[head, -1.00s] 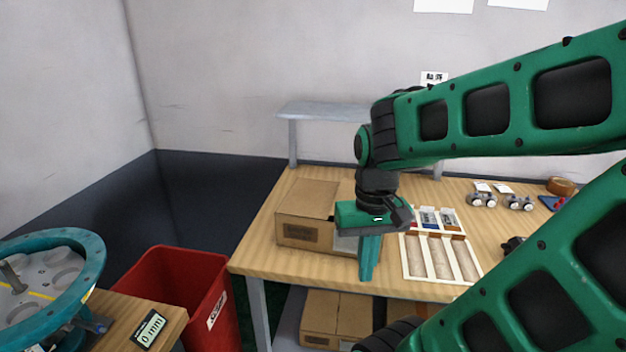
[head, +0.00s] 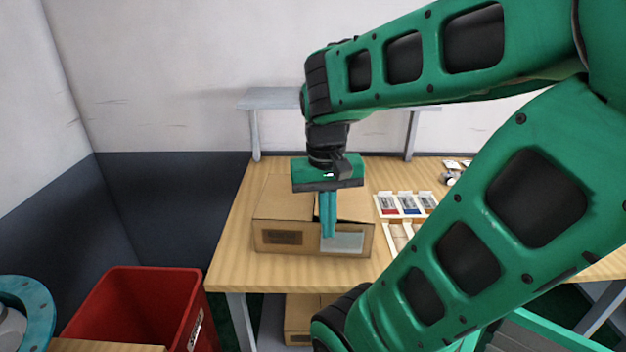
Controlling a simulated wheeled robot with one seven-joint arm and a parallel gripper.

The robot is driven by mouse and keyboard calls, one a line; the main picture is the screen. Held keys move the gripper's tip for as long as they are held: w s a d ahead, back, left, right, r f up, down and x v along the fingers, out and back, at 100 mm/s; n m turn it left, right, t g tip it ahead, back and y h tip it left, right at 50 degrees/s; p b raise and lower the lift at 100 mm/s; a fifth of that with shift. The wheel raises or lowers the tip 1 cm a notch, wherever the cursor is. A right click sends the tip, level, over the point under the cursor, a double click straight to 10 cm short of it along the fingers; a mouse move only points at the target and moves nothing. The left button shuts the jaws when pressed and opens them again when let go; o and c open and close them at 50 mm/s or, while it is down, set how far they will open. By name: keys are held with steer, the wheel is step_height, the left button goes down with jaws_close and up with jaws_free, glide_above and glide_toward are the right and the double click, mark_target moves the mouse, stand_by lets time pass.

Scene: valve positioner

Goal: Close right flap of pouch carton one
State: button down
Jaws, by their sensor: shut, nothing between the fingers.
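The brown carton (head: 270,238) stands on the wooden table in the head view. The left part of its top (head: 283,200) lies flat as a brown panel. A dark gap shows beside it, and a brown strip of the right part (head: 354,206) is visible behind my fingers. I cannot tell how far the right flap is folded. My gripper (head: 328,234) is shut and empty, pointing down. Its teal fingers overlap the carton's right half, by the pale patch (head: 348,242) on its front. Whether they touch the carton is unclear.
A white tray (head: 379,212) with small pouches or cards lies right of the carton. A grey raised shelf (head: 270,99) stands behind. A red bin (head: 125,310) is at the lower left. My arm hides much of the table's right side. Table left of the carton is clear.

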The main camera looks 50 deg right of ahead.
steer(key=w+d+r+m+g+h, duration=0.1)
steer(key=w+d+r+m, duration=0.6)
steer(key=m, duration=0.3)
steer(key=w+d+r+m+g, duration=0.1)
steer(key=w+d+r+m, duration=0.45)
steer(key=w+m, duration=0.35)
steer(key=shift+m, duration=0.4)
steer(key=x, duration=0.8)
steer(key=a+x, duration=0.1)
steer(key=x, duration=0.3)
steer(key=shift+s+a, duration=0.1)
steer(key=shift+f, duration=0.7)
steer(key=shift+w+a+f, duration=0.15)
steer(key=shift+w+f, duration=0.1)
steer(key=shift+f, duration=0.3)
steer(key=shift+r, duration=0.1)
